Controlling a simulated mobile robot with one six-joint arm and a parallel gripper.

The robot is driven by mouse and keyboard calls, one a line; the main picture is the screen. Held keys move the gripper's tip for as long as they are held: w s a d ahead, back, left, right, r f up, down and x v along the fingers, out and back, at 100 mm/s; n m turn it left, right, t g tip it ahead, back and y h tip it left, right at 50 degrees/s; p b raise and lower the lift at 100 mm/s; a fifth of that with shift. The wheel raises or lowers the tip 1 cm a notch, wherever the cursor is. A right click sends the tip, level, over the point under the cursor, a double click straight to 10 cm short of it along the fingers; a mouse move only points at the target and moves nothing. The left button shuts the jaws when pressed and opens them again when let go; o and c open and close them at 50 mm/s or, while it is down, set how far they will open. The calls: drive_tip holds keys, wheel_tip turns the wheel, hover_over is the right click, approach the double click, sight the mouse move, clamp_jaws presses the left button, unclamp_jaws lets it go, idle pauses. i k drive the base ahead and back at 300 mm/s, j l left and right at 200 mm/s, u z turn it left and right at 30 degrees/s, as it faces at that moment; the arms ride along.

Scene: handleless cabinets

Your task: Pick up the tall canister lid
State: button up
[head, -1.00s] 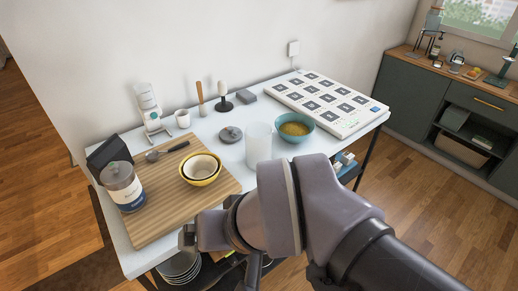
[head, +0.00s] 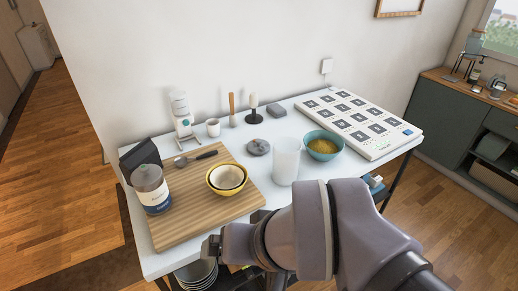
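A round grey lid (head: 258,147) with a small knob lies flat on the white table, behind and left of a tall, pale translucent canister (head: 286,163). The canister stands upright and its top looks open. The two are close together in the picture; I cannot tell whether they touch. My arm crosses the lower right of the head view, in front of the table, with its wrist near the front edge. My gripper's fingers cannot be made out; they are out of sight behind or below my wrist. The lid is fully visible.
A teal bowl (head: 323,146) is right of the canister. A wooden board (head: 185,228) at left holds a yellow bowl (head: 227,179), a labelled jar (head: 151,188) and a dark spoon (head: 196,158). A white panel (head: 371,145) fills the right. Small upright items line the back.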

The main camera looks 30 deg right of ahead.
sight(253, 148)
drive_tip(key=i+l+z, duration=0.2)
drive_tip(key=i+l, duration=0.55)
drive_tip(key=i, duration=0.1)
